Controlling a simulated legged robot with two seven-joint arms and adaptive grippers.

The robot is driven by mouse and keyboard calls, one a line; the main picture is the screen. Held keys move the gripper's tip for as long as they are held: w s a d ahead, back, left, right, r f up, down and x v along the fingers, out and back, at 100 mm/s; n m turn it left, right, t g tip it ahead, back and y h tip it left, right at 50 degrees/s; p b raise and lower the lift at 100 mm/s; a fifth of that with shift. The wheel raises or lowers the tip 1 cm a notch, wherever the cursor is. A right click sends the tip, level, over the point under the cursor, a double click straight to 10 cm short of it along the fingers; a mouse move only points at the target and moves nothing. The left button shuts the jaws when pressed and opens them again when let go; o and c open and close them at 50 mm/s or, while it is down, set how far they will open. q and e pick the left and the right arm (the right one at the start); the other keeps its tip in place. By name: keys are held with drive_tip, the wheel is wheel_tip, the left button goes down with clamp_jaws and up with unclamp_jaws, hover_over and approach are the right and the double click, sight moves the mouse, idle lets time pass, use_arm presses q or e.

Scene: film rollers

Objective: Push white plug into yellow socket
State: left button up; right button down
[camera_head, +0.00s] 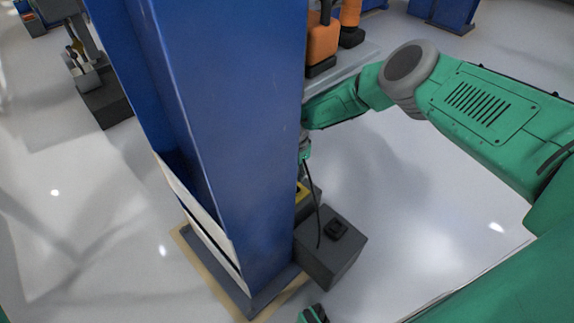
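A yellow socket (301,192) shows as a small strip beside the right edge of a blue column, which hides most of it. No white plug is visible. A thin black cable (315,197) hangs from near my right wrist toward a dark box. My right arm comes in from the right, and its end passes partly behind the column. My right gripper (304,152) is mostly hidden there, above the socket, so its fingers and anything between them cannot be made out. A small dark and green tip at the bottom edge may be my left gripper (313,315), largely cut off.
The tall blue column (225,120) blocks the middle of the view. The dark box (322,258) at its foot bears a small black part (337,229). Orange and black items (322,42) stand on a grey surface behind. The pale floor at right is clear.

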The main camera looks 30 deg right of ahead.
drive_tip(key=shift+w+d+f, duration=0.1)
drive_tip(key=shift+d+f, duration=0.3)
drive_tip(key=shift+f, duration=0.15)
wheel_tip(320, 180, down, 3)
drive_tip(key=shift+f+b, duration=0.15)
drive_tip(key=shift+b, duration=1.05)
drive_tip(key=shift+a+f+b, duration=0.25)
drive_tip(key=shift+f+b, duration=0.1)
drive_tip(key=shift+f, duration=0.65)
drive_tip(key=shift+d+f, duration=0.3)
drive_tip(key=shift+f, duration=0.5)
drive_tip(key=shift+a, duration=0.35)
drive_tip(key=shift+d, duration=0.2)
drive_tip(key=shift+a, duration=0.1)
